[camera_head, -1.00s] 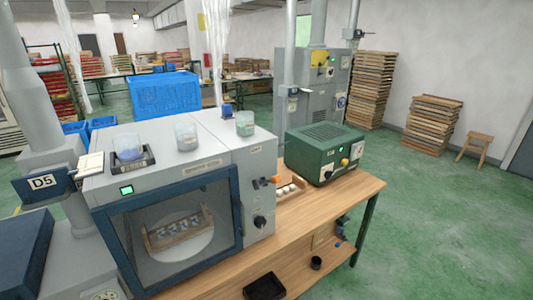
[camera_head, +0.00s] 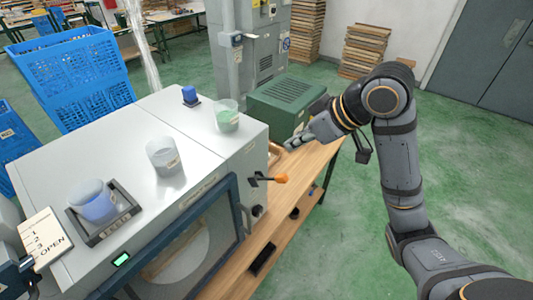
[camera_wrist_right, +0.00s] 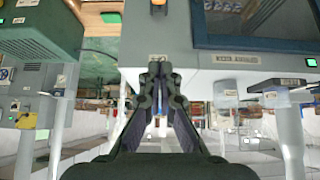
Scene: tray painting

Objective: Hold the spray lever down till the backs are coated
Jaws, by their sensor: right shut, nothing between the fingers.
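The spray lever (camera_head: 281,179), a dark arm with an orange knob, sticks out from the right side of the grey spray booth (camera_head: 185,110). My right gripper (camera_head: 289,145) is shut and empty, above and behind the knob in the picture, apart from it. In the right wrist view its closed fingers (camera_wrist_right: 160,72) point at the booth's grey casing. Behind the booth window (camera_head: 190,250) a pale round turntable shows. The pieces with the backs to be coated are hard to make out through the glass, so their coating cannot be told.
A green box (camera_head: 290,103) stands behind my right gripper on the wooden bench (camera_head: 290,210). Cups, including a green one (camera_head: 227,116), stand on the booth top. A black tray (camera_head: 262,259) lies at the bench's front. Open floor lies to the right.

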